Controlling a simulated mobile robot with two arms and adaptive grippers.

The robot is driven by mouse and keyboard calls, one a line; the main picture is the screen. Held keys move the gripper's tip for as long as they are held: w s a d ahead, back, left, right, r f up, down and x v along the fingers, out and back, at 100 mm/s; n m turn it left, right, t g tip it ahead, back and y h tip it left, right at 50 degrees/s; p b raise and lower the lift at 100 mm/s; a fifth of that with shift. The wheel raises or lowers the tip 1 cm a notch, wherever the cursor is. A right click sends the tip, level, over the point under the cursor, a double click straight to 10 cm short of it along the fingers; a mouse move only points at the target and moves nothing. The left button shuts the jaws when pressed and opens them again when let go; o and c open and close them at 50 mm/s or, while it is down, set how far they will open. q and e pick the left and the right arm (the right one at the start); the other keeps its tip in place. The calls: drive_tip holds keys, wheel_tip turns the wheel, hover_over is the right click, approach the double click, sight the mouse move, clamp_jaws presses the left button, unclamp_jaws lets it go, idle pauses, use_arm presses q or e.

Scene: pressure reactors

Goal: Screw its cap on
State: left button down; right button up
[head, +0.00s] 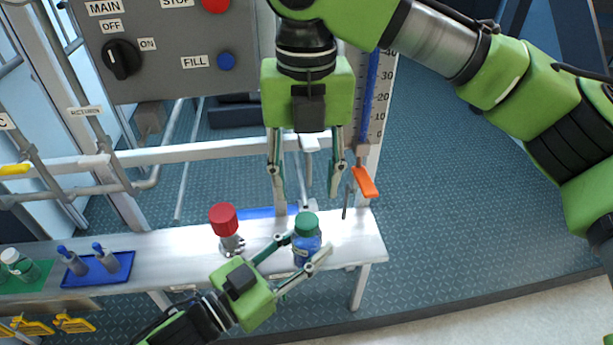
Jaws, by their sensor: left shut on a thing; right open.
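A blue bottle (303,251) stands upright on the metal bench, near its right end. A green cap (306,221) sits on top of its neck; I cannot tell how tightly it is seated. My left gripper (306,245) comes in low from the left and is shut on the blue bottle, one finger on each side of its body. My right gripper (308,197) hangs pointing down above and just behind the cap. Its fingers are spread wide and empty, apart from the cap.
A red-knobbed valve (223,219) stands left of the bottle. A blue tray (125,264) with small grey-blue items and a white-capped bottle (20,265) are farther left. Behind are the control panel (170,62), a level scale (380,95) and an orange-handled valve (364,182).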

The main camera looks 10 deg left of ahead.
sight(307, 220)
drive_tip(key=shift+n, duration=0.4)
drive_tip(key=shift+f, duration=4)
drive_tip(key=c, duration=1.2)
drive_tip(key=shift+o, duration=0.2)
